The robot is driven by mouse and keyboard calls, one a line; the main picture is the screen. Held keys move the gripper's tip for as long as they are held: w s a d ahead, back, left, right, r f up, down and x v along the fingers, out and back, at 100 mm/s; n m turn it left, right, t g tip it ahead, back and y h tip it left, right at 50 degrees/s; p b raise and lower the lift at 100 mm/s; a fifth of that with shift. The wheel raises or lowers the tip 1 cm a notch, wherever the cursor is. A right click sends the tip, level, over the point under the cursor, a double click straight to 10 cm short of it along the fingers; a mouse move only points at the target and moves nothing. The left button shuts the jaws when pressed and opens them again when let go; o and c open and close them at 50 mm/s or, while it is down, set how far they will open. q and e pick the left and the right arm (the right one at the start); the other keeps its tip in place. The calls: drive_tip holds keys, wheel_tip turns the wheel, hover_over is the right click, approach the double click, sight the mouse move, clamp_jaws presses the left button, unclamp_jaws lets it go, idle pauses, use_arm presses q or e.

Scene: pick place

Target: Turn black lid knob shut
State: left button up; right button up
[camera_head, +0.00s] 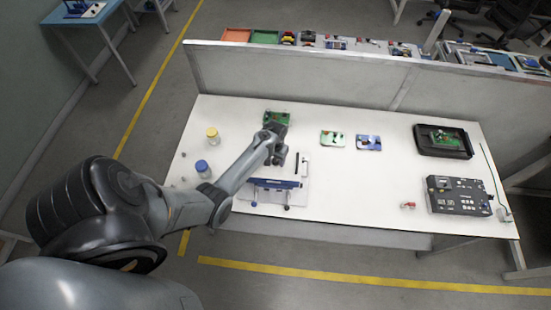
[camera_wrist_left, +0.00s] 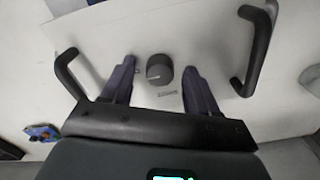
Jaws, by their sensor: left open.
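A round black knob (camera_wrist_left: 159,69) stands on a white surface in the left wrist view, with a small metallic strip (camera_wrist_left: 167,93) beside it. My left gripper (camera_wrist_left: 160,76) is open, one dark finger on each side of the knob, with visible gaps on both sides. Contact is not visible. In the head view my left gripper (camera_head: 277,157) is over the left-middle part of the white table (camera_head: 350,185), and I cannot make out the knob there. My right gripper is not in view.
A blue-barred fixture (camera_head: 272,184) sits just in front of my left gripper. A green circuit board (camera_head: 276,118) lies behind it. Yellow-topped (camera_head: 212,135) and blue-topped (camera_head: 202,168) jars stand left. A black control box (camera_head: 458,195) and black tray (camera_head: 443,154) are right. The table's centre-right is mostly clear.

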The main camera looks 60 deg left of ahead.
use_arm(q)
drive_tip(key=c, duration=1)
drive_tip(key=shift+c, duration=0.2)
